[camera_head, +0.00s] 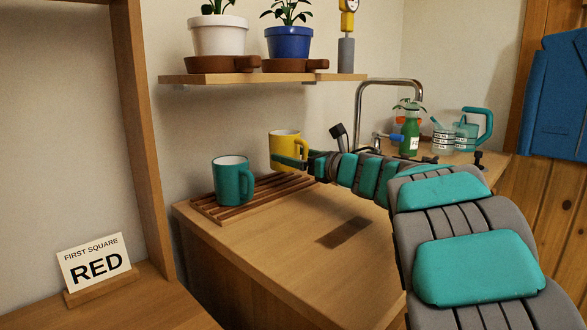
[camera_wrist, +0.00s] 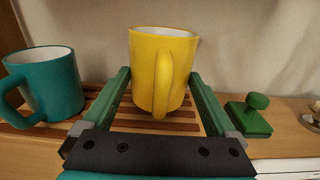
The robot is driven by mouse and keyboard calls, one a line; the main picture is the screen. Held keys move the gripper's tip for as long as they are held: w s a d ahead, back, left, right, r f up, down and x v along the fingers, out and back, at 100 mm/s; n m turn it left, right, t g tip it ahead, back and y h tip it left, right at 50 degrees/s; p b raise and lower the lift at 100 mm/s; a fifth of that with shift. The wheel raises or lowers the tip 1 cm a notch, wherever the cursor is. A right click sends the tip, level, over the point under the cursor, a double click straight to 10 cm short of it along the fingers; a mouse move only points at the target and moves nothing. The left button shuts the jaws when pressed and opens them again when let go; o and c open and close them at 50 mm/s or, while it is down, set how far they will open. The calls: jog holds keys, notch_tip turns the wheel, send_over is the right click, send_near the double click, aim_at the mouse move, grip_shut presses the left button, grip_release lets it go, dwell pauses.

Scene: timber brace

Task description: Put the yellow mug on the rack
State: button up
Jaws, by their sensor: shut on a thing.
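The yellow mug (camera_head: 283,148) is upright in my gripper (camera_head: 290,161), with its handle facing back toward my wrist. In the wrist view the yellow mug (camera_wrist: 160,70) sits between the two green fingers of my gripper (camera_wrist: 160,85), which are shut on it. The slatted wooden rack (camera_head: 262,197) lies on the counter below the mug. Its slats also show under the mug in the wrist view (camera_wrist: 150,126). I cannot tell for sure whether the mug's base touches the slats. A teal mug (camera_head: 233,180) stands upright on the left part of the rack.
A shelf (camera_head: 262,78) with potted plants hangs above the rack. A green knobbed block (camera_wrist: 250,115) is right of the rack.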

aim_at(295, 170)
jog(key=shift+w+f, duration=0.1)
jog(key=shift+f, duration=1.6)
jog(key=shift+f+b, duration=0.2)
jog(key=shift+b, duration=0.1)
jog(key=o, duration=1.3)
jog(key=shift+r, duration=0.1)
jog(key=shift+r+p, duration=0.25)
jog(key=shift+p, duration=0.2)
jog(key=b+v, duration=0.1)
jog(key=v, duration=0.9)
jog(key=shift+f+b, duration=0.15)
jog(key=shift+b, duration=0.2)
jog(key=shift+v, duration=1)
